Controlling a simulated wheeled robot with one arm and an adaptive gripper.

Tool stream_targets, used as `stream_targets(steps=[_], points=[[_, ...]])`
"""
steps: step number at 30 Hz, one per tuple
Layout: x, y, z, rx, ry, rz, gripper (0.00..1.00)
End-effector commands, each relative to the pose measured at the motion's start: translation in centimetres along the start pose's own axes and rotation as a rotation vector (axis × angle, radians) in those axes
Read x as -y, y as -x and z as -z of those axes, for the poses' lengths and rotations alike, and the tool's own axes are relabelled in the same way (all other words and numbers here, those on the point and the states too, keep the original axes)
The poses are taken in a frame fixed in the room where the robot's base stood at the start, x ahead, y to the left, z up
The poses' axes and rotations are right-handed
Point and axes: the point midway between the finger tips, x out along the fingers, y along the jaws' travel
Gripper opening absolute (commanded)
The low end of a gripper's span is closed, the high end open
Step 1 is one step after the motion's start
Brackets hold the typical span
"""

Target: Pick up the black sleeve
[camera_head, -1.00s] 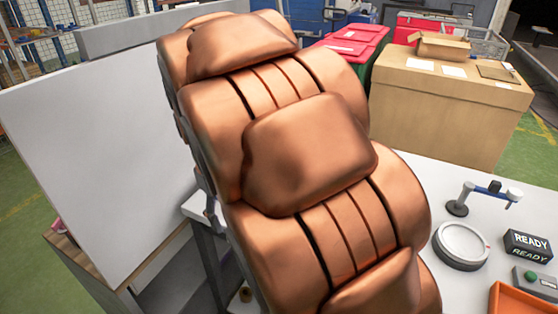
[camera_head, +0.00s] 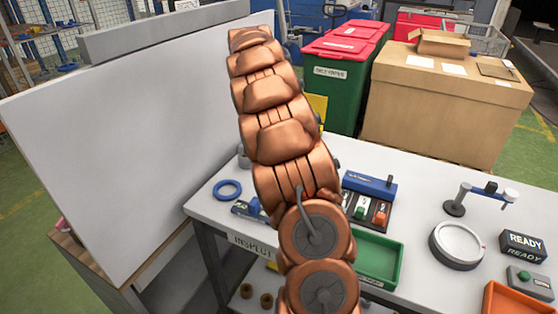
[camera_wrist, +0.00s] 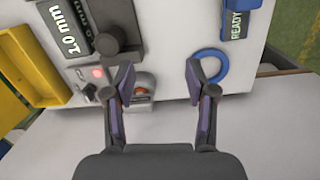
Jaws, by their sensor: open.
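My gripper (camera_wrist: 160,80) is open and empty in the wrist view, its two dark purple-grey fingers spread apart over the edge of the white table. I cannot clearly pick out the black sleeve. A dark grey cylindrical piece (camera_wrist: 108,40) stands beyond the left finger, beside the 1.0 mm display; I cannot tell whether it is the sleeve. A small grey part with an orange-red patch (camera_wrist: 143,87) lies between the fingers, nearer the left one. In the head view my arm hides my gripper and part of the table.
A blue ring (camera_wrist: 209,66) lies by the right finger and shows in the head view (camera_head: 228,190). A dark 1.0 mm display (camera_wrist: 70,22) and a yellow bin (camera_wrist: 25,65) are at left. A blue-edged READY box (camera_wrist: 238,20) is at upper right. A green tray (camera_head: 378,258) lies right of my arm.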

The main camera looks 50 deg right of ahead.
Motion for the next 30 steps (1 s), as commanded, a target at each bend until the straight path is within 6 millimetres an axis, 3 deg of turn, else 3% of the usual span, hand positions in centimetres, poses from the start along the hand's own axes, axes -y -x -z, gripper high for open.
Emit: stream_targets(steps=[1,6,12,18,30], points=[[-1.6,-0.5,0.1,-0.007,0.014,0.003,0.56],[-5.4,-2.3,0.5,-0.032,0.082,0.017,0.56],[-8.4,-3.9,0.5,-0.063,0.147,0.030,0.56],[-9.5,-4.6,0.4,-0.079,0.176,0.034,0.56],[-9.4,-7.2,0.6,-0.078,0.178,0.036,0.56]])
